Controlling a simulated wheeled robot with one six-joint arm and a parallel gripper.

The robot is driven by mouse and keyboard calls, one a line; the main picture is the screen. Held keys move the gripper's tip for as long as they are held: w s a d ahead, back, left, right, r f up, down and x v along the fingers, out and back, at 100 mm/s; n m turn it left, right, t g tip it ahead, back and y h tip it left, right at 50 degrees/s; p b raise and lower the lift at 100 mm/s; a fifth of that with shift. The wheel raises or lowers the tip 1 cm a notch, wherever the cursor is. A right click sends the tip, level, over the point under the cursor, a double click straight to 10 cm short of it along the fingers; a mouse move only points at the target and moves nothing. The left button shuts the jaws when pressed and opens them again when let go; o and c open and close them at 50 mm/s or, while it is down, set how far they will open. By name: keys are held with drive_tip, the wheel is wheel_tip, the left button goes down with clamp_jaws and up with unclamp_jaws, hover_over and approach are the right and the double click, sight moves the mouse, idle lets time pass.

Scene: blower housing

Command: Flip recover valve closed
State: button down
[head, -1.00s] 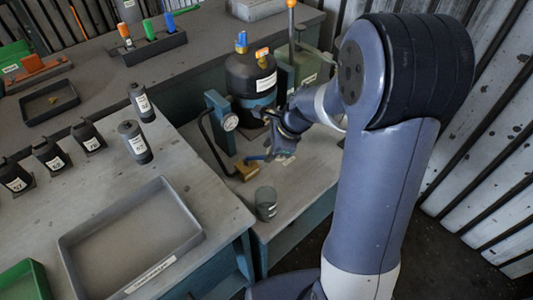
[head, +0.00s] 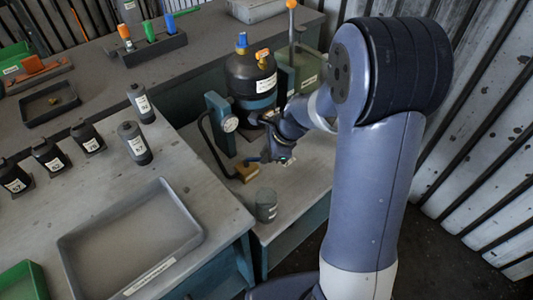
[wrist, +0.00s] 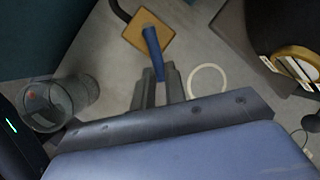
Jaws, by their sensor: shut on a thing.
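The recover valve appears as a brass-coloured block (wrist: 149,33) with a blue lever (wrist: 151,45) and a black hose in the wrist view. The block (head: 247,171) sits on the low bench in the head view. The lever runs from the block back toward me. My gripper (wrist: 161,72) is shut on the lever's free end, with a grey finger on either side. In the head view my gripper (head: 270,156) is just right of the block, low over the bench. The fingertips are small and partly hidden there.
A clear glass jar (head: 266,205) stands in front of the valve, left of my gripper in the wrist view (wrist: 61,102). A gauge post (head: 219,118) and a black tank (head: 250,75) stand behind. A pale ring (wrist: 207,82) lies right of the fingers.

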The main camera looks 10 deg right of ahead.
drive_tip(key=shift+w, duration=0.1)
drive_tip(key=shift+w+a+n+g+y+p, duration=0.1)
drive_tip(key=shift+w+n+g+p, duration=0.4)
drive_tip(key=shift+n, duration=0.75)
drive_tip(key=shift+w+a+n+g+y+p, duration=0.2)
drive_tip(key=shift+w+n+g, duration=0.45)
drive_tip(key=shift+n, duration=0.65)
drive_tip(key=shift+w+a+n+g+p, duration=0.1)
drive_tip(key=shift+w+n+g+p, duration=0.45)
drive_tip(key=shift+n, duration=0.7)
drive_tip(key=shift+w, duration=0.15)
drive_tip(key=c, duration=1.5)
unclamp_jaws()
drive_tip(key=shift+o, duration=0.2)
drive_tip(key=s+v, duration=0.1)
drive_tip(key=v, duration=0.9)
drive_tip(key=shift+w+d+r, duration=0.2)
drive_tip(key=shift+w+r, duration=0.2)
drive_tip(key=shift+w, duration=0.05)
drive_tip(key=shift+f, duration=0.1)
